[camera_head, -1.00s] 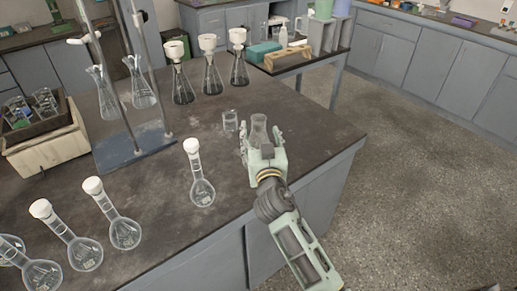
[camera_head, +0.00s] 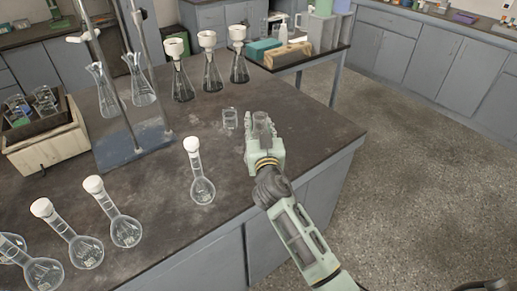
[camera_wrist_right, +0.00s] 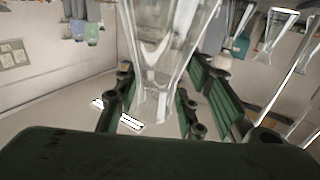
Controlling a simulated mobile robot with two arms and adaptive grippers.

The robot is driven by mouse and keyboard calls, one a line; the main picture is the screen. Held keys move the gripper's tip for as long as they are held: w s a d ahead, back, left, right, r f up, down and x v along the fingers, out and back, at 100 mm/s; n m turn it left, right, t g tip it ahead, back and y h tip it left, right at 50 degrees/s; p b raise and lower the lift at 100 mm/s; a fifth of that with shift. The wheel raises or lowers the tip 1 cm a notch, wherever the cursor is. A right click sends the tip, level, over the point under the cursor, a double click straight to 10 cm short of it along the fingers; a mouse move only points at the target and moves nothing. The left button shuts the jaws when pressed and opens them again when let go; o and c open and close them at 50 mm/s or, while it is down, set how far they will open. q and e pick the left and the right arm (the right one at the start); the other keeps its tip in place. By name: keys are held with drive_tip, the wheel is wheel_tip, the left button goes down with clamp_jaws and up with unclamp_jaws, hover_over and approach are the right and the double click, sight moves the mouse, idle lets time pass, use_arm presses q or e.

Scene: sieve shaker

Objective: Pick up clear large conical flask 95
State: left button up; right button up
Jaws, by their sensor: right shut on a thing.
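A clear conical flask (camera_head: 261,120) is near the right edge of the dark bench, partly hidden by my right gripper (camera_head: 262,132). The right gripper is shut on the flask, with its fingers on either side of the glass. In the right wrist view the flask (camera_wrist_right: 165,50) fills the space between the green fingers (camera_wrist_right: 160,100). I cannot tell whether its base touches the bench. My left gripper is not in view.
A small clear beaker (camera_head: 229,119) stands just left of the gripper. A round-bottomed flask with a white stopper (camera_head: 202,190) stands nearer on the bench (camera_head: 165,235). Several flasks with white funnels (camera_head: 209,77) stand behind. A stand (camera_head: 135,145) is at left.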

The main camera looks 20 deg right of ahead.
clamp_jaws()
drive_tip(key=shift+r, duration=0.15)
